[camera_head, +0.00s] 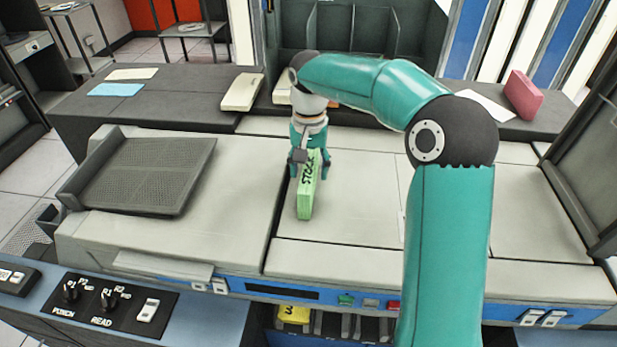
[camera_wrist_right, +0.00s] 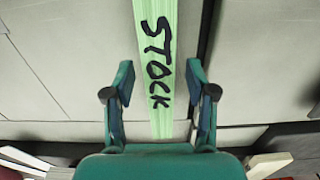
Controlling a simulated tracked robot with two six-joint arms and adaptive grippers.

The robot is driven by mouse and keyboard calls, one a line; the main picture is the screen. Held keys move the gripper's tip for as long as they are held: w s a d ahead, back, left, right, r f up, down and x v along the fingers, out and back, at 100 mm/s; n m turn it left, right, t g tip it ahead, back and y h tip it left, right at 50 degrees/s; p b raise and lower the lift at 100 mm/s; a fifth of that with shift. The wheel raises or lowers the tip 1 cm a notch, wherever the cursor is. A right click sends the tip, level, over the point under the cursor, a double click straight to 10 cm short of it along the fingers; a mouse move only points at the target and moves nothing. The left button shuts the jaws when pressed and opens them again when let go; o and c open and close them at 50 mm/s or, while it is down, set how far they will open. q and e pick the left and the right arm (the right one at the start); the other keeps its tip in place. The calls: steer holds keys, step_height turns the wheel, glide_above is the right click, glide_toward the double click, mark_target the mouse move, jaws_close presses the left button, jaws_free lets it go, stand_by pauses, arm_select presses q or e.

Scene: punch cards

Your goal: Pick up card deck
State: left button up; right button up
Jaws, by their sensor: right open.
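A green card deck (camera_head: 307,190) stands on the light grey machine top, near the middle of the head view. In the right wrist view the deck (camera_wrist_right: 156,60) carries the black hand-written word STOCK. My right gripper (camera_head: 309,165) is over the far part of the deck, pointing down. Its two fingers (camera_wrist_right: 157,85) are open, one on each side of the deck, with a visible gap on both sides in the wrist view. The fingers hide part of the deck in the head view. My left gripper does not show.
A dark mesh tray (camera_head: 150,172) sits on the machine top at the left. Cream, blue and pink decks or cards, including a pink block (camera_head: 522,95), lie on the dark back surface. A control panel with knobs (camera_head: 108,299) is at the front left. The machine top (camera_head: 360,215) around the deck is clear.

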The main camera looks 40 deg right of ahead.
steer(key=shift+w+d+f, duration=0.1)
steer(key=shift+d+f, duration=0.05)
steer(key=shift+f, duration=0.85)
steer(key=shift+w+d+f, duration=0.1)
steer(key=shift+f, duration=0.85)
jaws_close()
